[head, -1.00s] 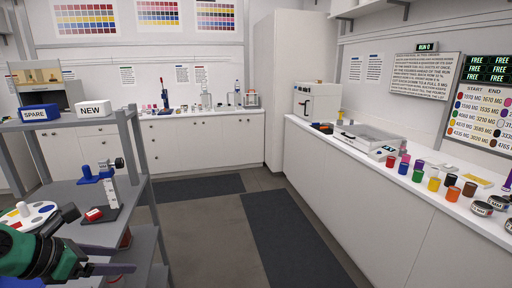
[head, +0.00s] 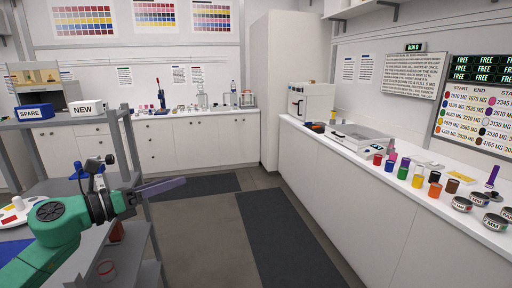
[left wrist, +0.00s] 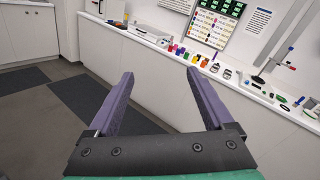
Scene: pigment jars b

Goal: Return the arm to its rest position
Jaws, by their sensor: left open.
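My left arm shows in the head view at the lower left, with a green wrist and a dark gripper body. Its left gripper (head: 182,184) points right, in front of the grey shelf rack and over the floor. In the left wrist view the purple fingers of the left gripper (left wrist: 158,74) are wide apart. Nothing is between them. The gripper is clear of the counter. The arm hides part of the rack's shelf. I do not see my right gripper.
The grey rack (head: 139,172) stands close by the arm, with a SPARE box (head: 33,112) and a NEW box (head: 86,108) on top. Several coloured jars (head: 417,178) line the right-hand counter (head: 400,212). Open floor (head: 200,225) lies between rack and counter.

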